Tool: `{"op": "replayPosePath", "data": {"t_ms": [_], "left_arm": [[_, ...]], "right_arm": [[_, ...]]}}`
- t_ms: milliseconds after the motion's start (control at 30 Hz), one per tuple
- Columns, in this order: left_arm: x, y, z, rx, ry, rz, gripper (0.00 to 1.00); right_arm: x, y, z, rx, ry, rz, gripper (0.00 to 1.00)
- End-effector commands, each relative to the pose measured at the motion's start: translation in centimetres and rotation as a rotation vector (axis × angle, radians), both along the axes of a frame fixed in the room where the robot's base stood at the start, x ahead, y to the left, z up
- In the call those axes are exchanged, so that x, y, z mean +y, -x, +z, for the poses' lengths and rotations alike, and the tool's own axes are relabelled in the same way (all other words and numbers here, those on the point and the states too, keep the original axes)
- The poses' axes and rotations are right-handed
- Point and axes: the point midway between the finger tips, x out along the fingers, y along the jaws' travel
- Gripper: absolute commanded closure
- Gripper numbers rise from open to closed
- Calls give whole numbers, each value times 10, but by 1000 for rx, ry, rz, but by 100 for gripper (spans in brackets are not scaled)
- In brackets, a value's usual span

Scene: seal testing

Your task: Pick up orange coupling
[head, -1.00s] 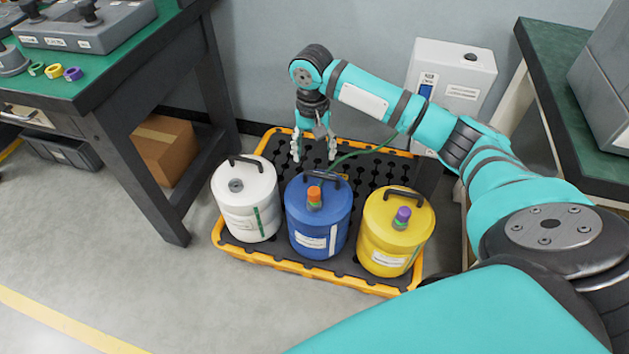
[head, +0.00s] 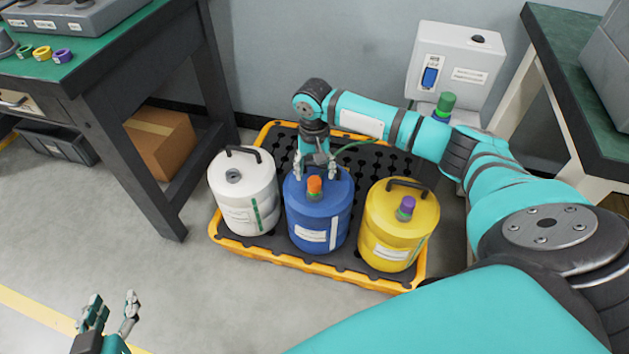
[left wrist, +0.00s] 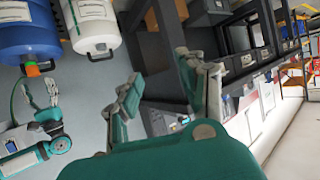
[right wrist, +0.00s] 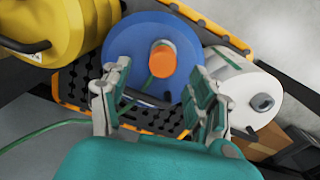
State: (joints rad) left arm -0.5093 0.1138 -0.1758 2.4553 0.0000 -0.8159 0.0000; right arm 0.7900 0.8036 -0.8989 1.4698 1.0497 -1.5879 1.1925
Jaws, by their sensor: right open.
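The orange coupling (head: 315,186) sits upright on top of the blue drum (head: 320,215), in the middle of the row. It also shows in the right wrist view (right wrist: 162,59), ahead of the fingertips. My right gripper (head: 317,172) is open and empty, just behind the coupling and above the drum's handle. In the right wrist view its two fingers (right wrist: 158,88) are spread, with the coupling framed between and beyond them. My left gripper (head: 110,312) is open and empty at the lower left, over bare floor, far from the drums.
A white drum (head: 243,190) and a yellow drum (head: 398,228) with a purple coupling (head: 406,207) flank the blue drum on a yellow-edged pallet (head: 283,257). A green coupling (head: 445,104) shows by the wall box (head: 465,60). A bench (head: 90,80) stands left; the front floor is clear.

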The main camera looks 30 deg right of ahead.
Motion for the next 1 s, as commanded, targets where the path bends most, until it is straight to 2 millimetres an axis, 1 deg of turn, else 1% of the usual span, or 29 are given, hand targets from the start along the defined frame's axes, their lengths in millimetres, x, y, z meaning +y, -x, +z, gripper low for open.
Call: {"op": "replayPosePath", "data": {"t_ms": [167,267,400,500,600,700,833,1000], "left_arm": [[-3,-6,8,-57,13,-3,60],[-7,-13,21,-138,33,-9,60],[-14,-23,48,-298,72,-20,60],[-18,-27,68,-413,102,-27,60],[-21,-28,89,-523,130,-33,60],[-23,-27,105,-609,152,-38,60],[-24,-25,117,-673,169,-42,60],[-24,-24,121,-689,174,-42,60]], "right_arm": [[0,0,-6,1,1,0,39],[1,0,-13,1,1,0,39],[2,-1,-25,1,1,0,39],[3,-1,-33,1,1,-1,39],[3,0,-42,1,1,0,39],[3,0,-49,0,1,0,39],[3,0,-53,0,1,0,39],[3,0,-54,0,1,0,39]]}}
